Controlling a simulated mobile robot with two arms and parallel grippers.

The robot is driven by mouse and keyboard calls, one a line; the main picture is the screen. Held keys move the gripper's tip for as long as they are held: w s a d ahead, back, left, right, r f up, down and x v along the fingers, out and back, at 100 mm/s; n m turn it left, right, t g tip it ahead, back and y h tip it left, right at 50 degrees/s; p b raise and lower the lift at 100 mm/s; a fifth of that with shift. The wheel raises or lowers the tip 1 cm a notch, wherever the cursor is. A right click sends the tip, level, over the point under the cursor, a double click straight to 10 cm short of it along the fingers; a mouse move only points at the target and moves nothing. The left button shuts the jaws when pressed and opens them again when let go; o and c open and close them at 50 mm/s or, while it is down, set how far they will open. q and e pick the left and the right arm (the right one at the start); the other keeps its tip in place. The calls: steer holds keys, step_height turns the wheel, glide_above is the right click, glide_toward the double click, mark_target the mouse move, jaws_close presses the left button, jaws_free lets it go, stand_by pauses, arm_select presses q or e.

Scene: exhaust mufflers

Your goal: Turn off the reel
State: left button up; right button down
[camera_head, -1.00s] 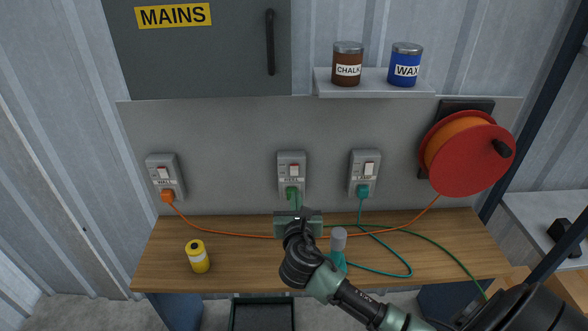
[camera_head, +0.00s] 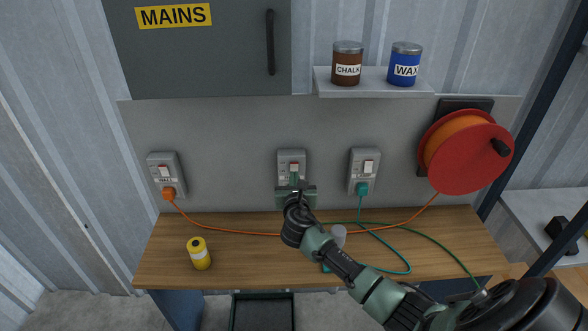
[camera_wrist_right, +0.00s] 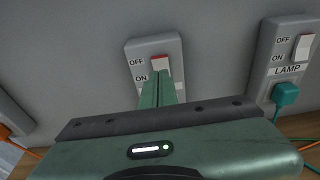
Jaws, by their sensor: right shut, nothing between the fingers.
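The red reel (camera_head: 472,160) with orange cable hangs on the wall at the right. Its orange cable runs along the bench to the orange plug (camera_head: 169,193) in the left switched socket (camera_head: 165,165). The middle socket (camera_head: 291,158) shows behind my right gripper (camera_head: 295,177). In the right wrist view, my right gripper (camera_wrist_right: 162,76) is shut and empty, its fingertips over the middle socket's rocker switch (camera_wrist_right: 160,64), whose red upper part shows. I cannot tell whether they touch it. The middle socket's label and plug are hidden. My left gripper is out of view.
The right socket (camera_head: 364,170), labelled LAMP in the wrist view, holds a teal plug (camera_head: 362,188). A yellow can (camera_head: 199,254) and a grey-capped bottle (camera_head: 338,235) stand on the wooden bench (camera_head: 230,270). CHALK and WAX tins (camera_head: 347,64) sit on a shelf above.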

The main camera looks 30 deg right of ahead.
mark_target(294, 165)
steer(key=shift+w+d+r, duration=0.15)
steer(key=shift+w+d, duration=0.3)
steer(key=shift+w, duration=0.3)
steer(key=shift+w+d+r, duration=0.1)
steer(key=shift+w+d, duration=0.3)
steer(key=shift+w, duration=0.3)
